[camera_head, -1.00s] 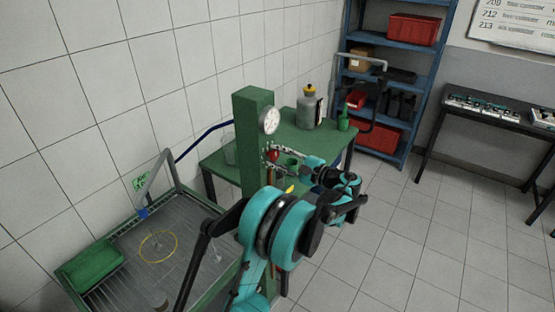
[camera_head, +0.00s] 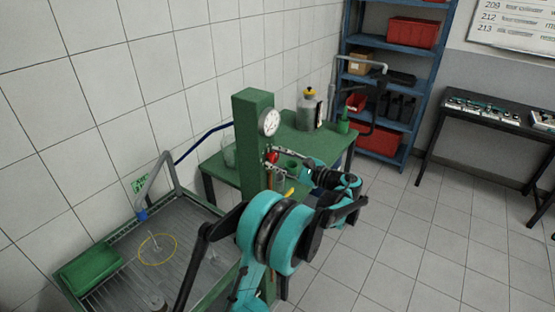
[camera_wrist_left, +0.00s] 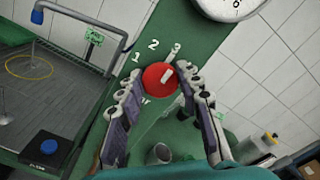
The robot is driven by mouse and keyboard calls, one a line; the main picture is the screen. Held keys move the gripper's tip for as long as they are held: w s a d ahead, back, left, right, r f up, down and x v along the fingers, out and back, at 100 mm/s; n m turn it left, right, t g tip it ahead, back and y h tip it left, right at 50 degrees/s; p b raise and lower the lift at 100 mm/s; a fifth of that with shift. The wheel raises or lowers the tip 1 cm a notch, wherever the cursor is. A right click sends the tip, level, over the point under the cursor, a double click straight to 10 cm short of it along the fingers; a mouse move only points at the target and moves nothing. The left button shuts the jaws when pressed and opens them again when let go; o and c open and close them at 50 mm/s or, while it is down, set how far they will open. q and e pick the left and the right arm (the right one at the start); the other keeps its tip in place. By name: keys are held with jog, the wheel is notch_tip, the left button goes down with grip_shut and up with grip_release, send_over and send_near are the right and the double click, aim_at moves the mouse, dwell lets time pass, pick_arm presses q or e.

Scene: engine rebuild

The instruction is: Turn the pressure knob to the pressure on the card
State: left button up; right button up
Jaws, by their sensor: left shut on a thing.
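The red pressure knob (camera_wrist_left: 157,80) sits on the front of the green column (camera_wrist_left: 140,113), with the white numbers 1, 2 and 3 in an arc above it. Its white mark points up and right, towards the 3. My left gripper (camera_wrist_left: 159,79) is shut on the knob, one finger on each side. In the head view the left gripper (camera_head: 270,160) reaches the red knob (camera_head: 271,157) from the right. A round white gauge (camera_head: 269,122) is above it; its reading is too small to tell. I cannot make out a card with a pressure. My right gripper is not in view.
A tray bench (camera_head: 107,240) with a yellow ring stands left of the column. A green table (camera_head: 320,140) with a grey bottle (camera_head: 309,112) is behind. A blue button (camera_wrist_left: 49,147) is low left in the wrist view.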

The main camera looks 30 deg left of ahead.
pick_arm(q)
jog(key=o, duration=1.2)
jog(key=shift+c, duration=0.2)
jog(key=d, duration=1.2)
jog(key=shift+s, duration=0.45)
jog(key=shift+a, duration=0.1)
